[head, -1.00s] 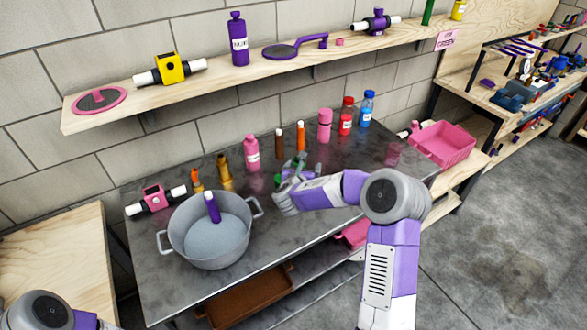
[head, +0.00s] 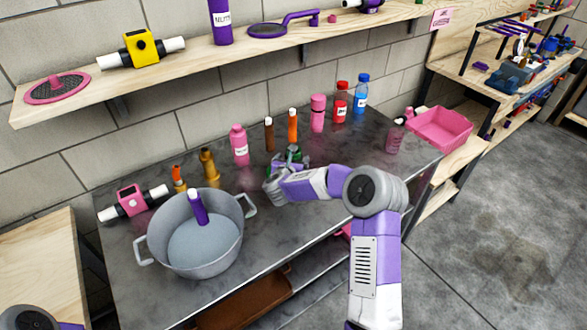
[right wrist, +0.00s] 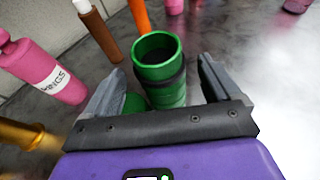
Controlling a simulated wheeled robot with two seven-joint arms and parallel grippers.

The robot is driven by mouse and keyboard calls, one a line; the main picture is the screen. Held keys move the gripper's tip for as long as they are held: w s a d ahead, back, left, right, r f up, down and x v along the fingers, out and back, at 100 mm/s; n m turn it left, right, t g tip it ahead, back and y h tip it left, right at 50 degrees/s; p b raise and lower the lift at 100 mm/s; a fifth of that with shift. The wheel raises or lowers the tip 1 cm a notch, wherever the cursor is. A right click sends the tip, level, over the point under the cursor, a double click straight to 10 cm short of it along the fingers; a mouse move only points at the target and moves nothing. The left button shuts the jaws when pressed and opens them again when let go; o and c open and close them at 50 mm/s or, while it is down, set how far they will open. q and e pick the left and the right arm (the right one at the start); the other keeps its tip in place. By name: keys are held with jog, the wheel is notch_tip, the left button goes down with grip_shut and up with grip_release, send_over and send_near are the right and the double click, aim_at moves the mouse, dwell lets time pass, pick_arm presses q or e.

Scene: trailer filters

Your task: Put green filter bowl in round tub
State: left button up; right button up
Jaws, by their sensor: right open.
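The green filter bowl (right wrist: 160,75) is an open-topped green cylinder with a dark band, upright on the metal table. In the head view the green bowl (head: 295,152) is mostly hidden behind my right gripper (head: 284,166). In the right wrist view the open fingers of my right gripper (right wrist: 160,82) stand on either side of the bowl, with gaps visible. The round tub (head: 160,252) is a grey two-handled pot at the table's left front. A purple bottle-like thing with a white cap (head: 198,208) stands in it. My left gripper is out of view.
A pink bottle (head: 239,145), a brown one (head: 269,135) and an orange one (head: 292,126) stand near the bowl. A brass part (head: 209,163) and a pink filter housing (head: 132,201) are behind the tub. A wall shelf (head: 90,90) runs above. Table between bowl and tub looks clear.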

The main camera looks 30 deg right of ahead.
jog(key=x, duration=0.3)
jog(key=shift+w+d+f, duration=0.1)
jog(key=shift+d+f, duration=0.05)
jog(key=shift+f, duration=0.1)
jog(key=c, duration=1.1)
jog(key=shift+r, duration=0.15)
jog(key=shift+c, duration=0.7)
